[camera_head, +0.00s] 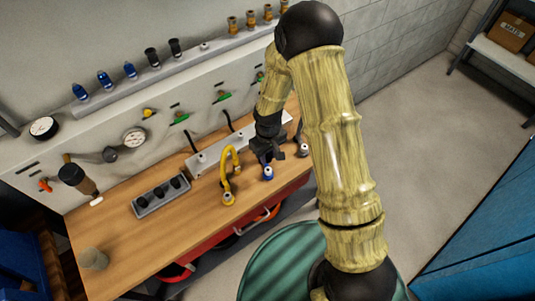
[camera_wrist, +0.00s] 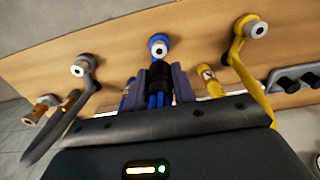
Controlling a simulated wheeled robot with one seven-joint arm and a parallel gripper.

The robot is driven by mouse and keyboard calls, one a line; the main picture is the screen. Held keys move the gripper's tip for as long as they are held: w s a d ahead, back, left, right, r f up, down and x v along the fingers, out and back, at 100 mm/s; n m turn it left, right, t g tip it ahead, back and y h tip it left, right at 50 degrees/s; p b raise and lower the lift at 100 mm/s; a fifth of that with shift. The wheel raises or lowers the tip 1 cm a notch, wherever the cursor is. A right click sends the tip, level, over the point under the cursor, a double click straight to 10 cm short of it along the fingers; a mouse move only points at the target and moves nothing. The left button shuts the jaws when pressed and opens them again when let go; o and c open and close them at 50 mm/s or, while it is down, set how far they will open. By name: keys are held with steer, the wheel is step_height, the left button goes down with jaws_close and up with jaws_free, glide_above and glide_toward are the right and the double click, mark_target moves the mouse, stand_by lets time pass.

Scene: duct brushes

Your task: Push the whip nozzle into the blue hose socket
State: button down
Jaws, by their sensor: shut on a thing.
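The blue hose socket (camera_head: 267,173) faces up near the bench's front edge, a blue ring with a pale centre. It also shows in the wrist view (camera_wrist: 158,43), just beyond my fingertips. My gripper (camera_head: 267,152) is over the bench, close behind the socket. In the wrist view my gripper (camera_wrist: 161,78) is shut on the whip nozzle (camera_wrist: 158,85), a black body with blue strands trailing toward my palm. The nozzle's far end lines up with the socket in the picture. I cannot tell whether they touch. In the head view the nozzle is hard to make out.
A yellow hose socket (camera_head: 228,198) stands to the left and a grey one (camera_head: 304,150) to the right. A grey tray (camera_head: 148,211) holds black parts. A pale cup (camera_head: 93,258) stands at the bench's left front. Several nozzles line the shelf (camera_head: 220,50) behind.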

mark_target(268, 170)
steer(key=shift+f+b, duration=1.9)
steer(key=shift+f, duration=0.95)
steer(key=shift+d+f+b, duration=0.1)
steer(key=shift+f+b, duration=0.4)
stand_by(0.3)
steer(key=c, duration=1.1)
jaws_free()
steer(key=shift+r, duration=0.1)
step_height(268, 170, up, 16)
steer(key=b, duration=0.2)
steer(key=shift+w+d+r+b, duration=0.1)
steer(key=shift+w+r+b, duration=0.1)
steer(key=shift+b, duration=0.15)
steer(key=shift+s+r, duration=0.1)
steer(key=shift+r, duration=0.2)
steer(key=shift+s+r, duration=0.1)
steer(key=shift+r, duration=0.05)
